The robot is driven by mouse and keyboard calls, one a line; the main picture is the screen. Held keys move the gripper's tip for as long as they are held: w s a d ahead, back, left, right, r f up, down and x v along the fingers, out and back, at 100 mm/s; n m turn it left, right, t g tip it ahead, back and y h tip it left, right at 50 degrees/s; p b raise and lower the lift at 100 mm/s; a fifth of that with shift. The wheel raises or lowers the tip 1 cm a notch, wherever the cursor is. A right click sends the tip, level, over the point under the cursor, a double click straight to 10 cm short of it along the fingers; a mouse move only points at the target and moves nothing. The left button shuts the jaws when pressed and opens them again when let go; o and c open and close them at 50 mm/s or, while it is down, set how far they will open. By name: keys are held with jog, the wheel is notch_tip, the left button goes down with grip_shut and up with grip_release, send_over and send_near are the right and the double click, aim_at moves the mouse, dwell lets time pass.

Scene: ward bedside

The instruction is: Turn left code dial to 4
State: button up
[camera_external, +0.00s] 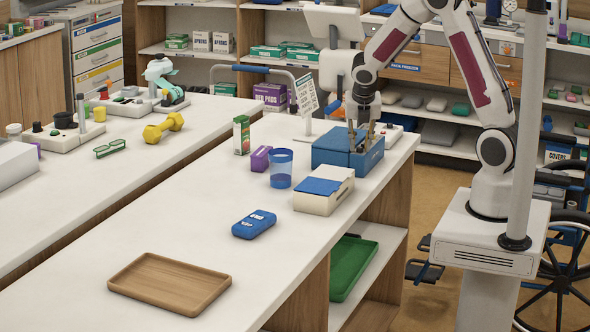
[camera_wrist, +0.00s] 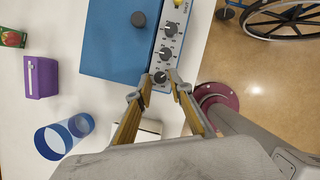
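A blue box (camera_wrist: 112,40) has a light panel along its right side in the wrist view, with a column of three dark dials. The lowest dial (camera_wrist: 160,77), at the left end when the panel is faced, lies between my fingertips. The middle dial (camera_wrist: 165,53) and the top dial (camera_wrist: 170,28) are clear of the fingers. My gripper (camera_wrist: 160,80) is open, one finger on each side of the lowest dial, with narrow gaps showing. The dial numbers are too small to read. In the external view my gripper (camera_external: 361,140) points down at the blue box (camera_external: 333,148).
A round dark knob (camera_wrist: 138,19) stands on the box's top. A purple box (camera_external: 261,158), a blue cup (camera_external: 281,168) and a white box with a blue lid (camera_external: 338,193) stand nearby. A wooden tray (camera_external: 169,284) lies at the counter's near end.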

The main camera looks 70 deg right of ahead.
grip_shut()
jog(key=shift+m, duration=0.3)
jog(key=shift+w+m+g, duration=0.2)
jog(key=shift+m+g, duration=0.7)
jog(key=shift+m, duration=1.1)
grip_release()
jog(key=shift+n, duration=0.3)
